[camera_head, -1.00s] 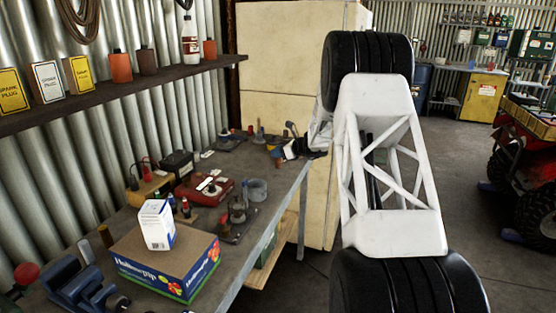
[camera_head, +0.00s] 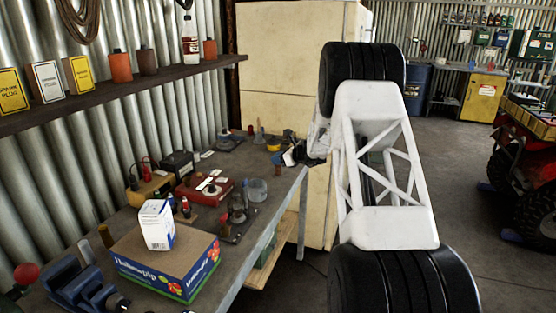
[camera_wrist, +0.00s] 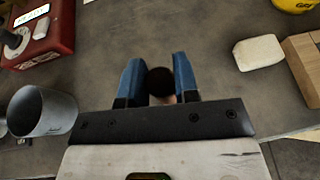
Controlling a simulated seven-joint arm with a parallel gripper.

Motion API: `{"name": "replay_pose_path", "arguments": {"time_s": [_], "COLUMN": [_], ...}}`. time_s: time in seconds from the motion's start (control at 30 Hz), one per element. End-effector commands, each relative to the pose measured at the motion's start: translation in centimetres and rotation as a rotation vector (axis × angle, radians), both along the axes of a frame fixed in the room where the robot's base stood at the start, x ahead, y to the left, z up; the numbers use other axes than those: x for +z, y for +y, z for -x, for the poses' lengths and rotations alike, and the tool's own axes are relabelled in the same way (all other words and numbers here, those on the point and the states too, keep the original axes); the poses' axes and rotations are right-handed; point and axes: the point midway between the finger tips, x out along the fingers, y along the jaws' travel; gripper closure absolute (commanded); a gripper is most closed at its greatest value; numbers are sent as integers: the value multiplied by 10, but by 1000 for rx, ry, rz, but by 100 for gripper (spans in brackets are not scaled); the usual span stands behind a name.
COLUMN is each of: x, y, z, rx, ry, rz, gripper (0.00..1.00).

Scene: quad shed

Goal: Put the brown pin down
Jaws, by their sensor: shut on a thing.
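The brown pin (camera_wrist: 160,82) shows its dark round top between the two blue fingers of my gripper (camera_wrist: 159,78) in the wrist view. My gripper is shut on it. In the head view my gripper (camera_head: 278,160) is low over the far right part of the workbench (camera_head: 190,232), near its edge. The pin (camera_head: 277,170) shows there as a small brown upright shape below the fingers. Its lower end is close to the bench top; I cannot tell whether it touches.
A grey cup (camera_wrist: 42,110) stands left of my gripper in the wrist view. A red box (camera_wrist: 38,32) lies upper left. A white block (camera_wrist: 258,52) and a wooden block (camera_wrist: 304,62) lie to the right. The bench top (camera_wrist: 150,25) ahead of the fingers is clear.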

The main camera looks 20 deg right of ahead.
Motion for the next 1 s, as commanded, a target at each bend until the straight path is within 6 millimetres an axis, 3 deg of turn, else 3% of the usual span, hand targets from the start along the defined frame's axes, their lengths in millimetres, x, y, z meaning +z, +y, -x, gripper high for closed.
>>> {"name": "replay_pose_path", "arguments": {"time_s": [0.4, 0.43, 0.6, 1.0], "x": [-2, -3, -3, 1], "y": [0, 0, 0, 0], "z": [0, 0, 0, 0], "rx": [0, 0, 0, 0], "ry": [-1, -1, -1, -1], "rz": [0, 1, 1, 1], "gripper": [100, 70, 46, 46]}}
